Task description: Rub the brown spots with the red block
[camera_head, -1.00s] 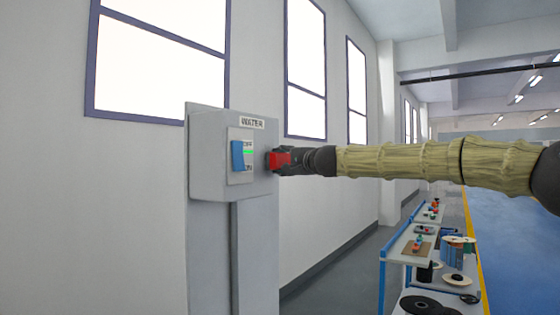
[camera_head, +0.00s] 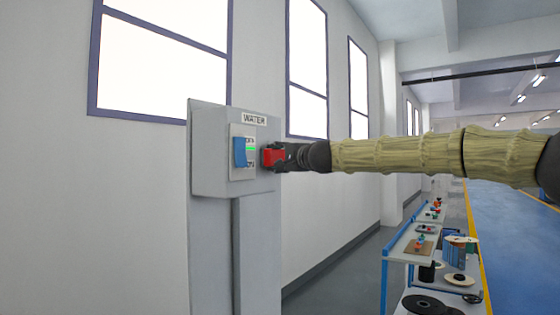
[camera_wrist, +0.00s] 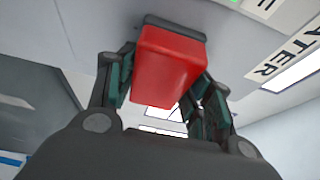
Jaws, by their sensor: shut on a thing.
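My gripper (camera_head: 284,156) is shut on the red block (camera_head: 270,157) at the right part of the grey box labelled WATER. The block is just right of the blue switch, in front of the box. In the wrist view the red block (camera_wrist: 170,62) with a dark backing sits between the two fingers of my gripper (camera_wrist: 165,80), close to the grey surface. I cannot tell whether it touches the box. No brown spots are visible in either view.
The grey water box (camera_head: 212,160) stands on a post by the wall. Shelves (camera_head: 410,245) with spools and small parts stand at lower right. The blue floor (camera_head: 525,250) beyond looks clear.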

